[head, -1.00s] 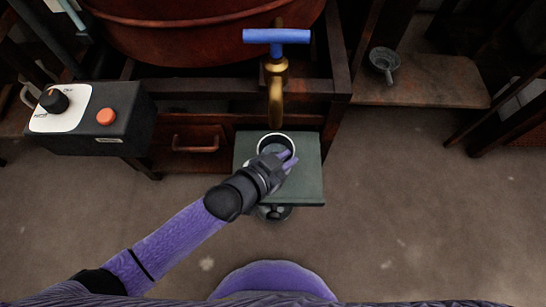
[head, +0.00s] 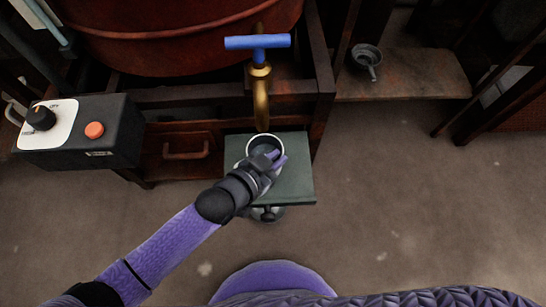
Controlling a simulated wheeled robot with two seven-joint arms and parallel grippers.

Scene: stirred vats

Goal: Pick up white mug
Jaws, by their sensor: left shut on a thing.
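The white mug (head: 264,136) stands under the brass tap on a small green-grey stand (head: 297,180). Its white rim and dark inside show from above. My left gripper (head: 275,160) is at the mug's near right side, shut on it, with its purple fingertips at the rim. The gripper and wrist hide the mug's near side, and I cannot tell whether the mug is clear of the stand. My right gripper is not in view.
The brass tap (head: 261,95) with a blue handle (head: 257,42) hangs just above the mug, below a large red vat (head: 170,30). A control box (head: 85,130) with a knob and orange button is at left. A grey funnel (head: 367,58) lies on a wooden shelf (head: 420,78) at right.

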